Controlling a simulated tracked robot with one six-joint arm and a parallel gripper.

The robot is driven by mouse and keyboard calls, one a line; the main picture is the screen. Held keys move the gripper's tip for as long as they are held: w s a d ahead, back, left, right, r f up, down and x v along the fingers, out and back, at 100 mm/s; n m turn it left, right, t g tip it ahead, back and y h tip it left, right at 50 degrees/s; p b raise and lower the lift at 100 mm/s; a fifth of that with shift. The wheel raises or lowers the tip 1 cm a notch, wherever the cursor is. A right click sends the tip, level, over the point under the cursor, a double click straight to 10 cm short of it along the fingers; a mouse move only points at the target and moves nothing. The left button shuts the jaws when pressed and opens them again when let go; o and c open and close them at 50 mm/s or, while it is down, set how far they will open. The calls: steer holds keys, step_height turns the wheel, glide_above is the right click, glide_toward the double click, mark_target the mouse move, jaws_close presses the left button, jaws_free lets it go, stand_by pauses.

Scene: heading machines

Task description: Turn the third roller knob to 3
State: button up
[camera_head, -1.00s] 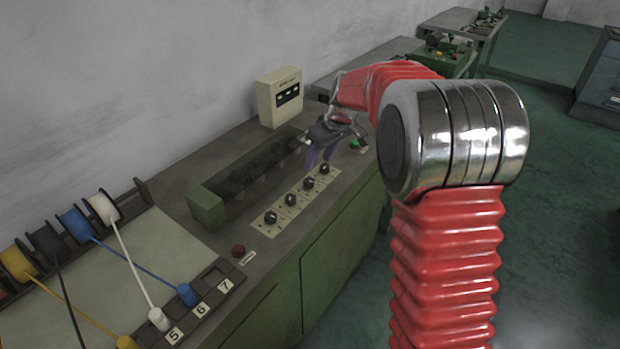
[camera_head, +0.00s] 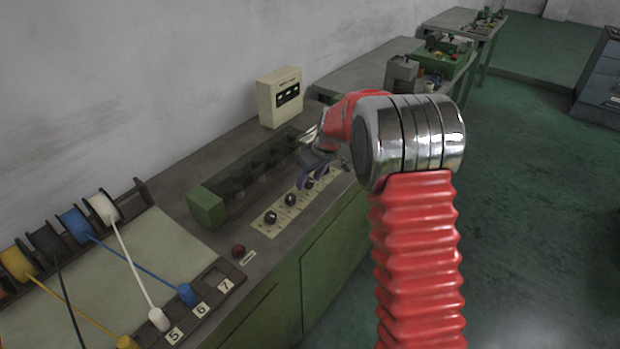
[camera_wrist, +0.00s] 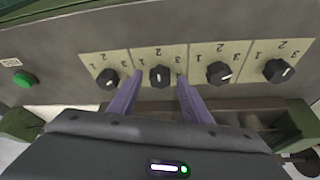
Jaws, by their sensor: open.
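Several black roller knobs stand in a row on a beige numbered plate (camera_head: 270,230). Counted from the red-button end, the third knob (camera_head: 309,185) is partly hidden by my gripper (camera_head: 313,181) in the head view. In the wrist view, my gripper (camera_wrist: 158,82) is open, its two purple fingers on either side of this third knob (camera_wrist: 160,76), with gaps showing. The knob's white mark looks nearly upright, roughly in line with the printed 2. The fourth knob (camera_wrist: 106,78) is left of the fingers; the second (camera_wrist: 219,73) and first (camera_wrist: 278,71) are to the right.
A dark roller trough with a green end block (camera_head: 207,208) runs behind the knobs. A beige meter box (camera_head: 280,97) stands by the wall. A red button (camera_head: 238,251) is at the near end, a green button (camera_wrist: 24,78) at the far end. Wire spools sit at left.

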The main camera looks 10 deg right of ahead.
steer(key=shift+c, duration=0.4)
steer(key=c, duration=1)
steer(key=shift+o, duration=0.2)
steer(key=shift+m+h, duration=0.3)
steer(key=shift+m, duration=0.3)
steer(key=shift+a+m+h, duration=0.1)
steer(key=shift+m+h, duration=0.4)
steer(key=shift+m, duration=0.75)
steer(key=shift+a+m+h, duration=0.1)
steer(key=shift+m+h, duration=0.4)
steer(key=shift+m, duration=0.75)
steer(key=shift+a+m+h, duration=0.1)
steer(key=shift+m+h, duration=0.35)
steer(key=shift+m, duration=0.9)
steer(key=shift+a+m+h, duration=0.1)
steer(key=shift+m+h, duration=0.35)
steer(key=shift+m, duration=0.9)
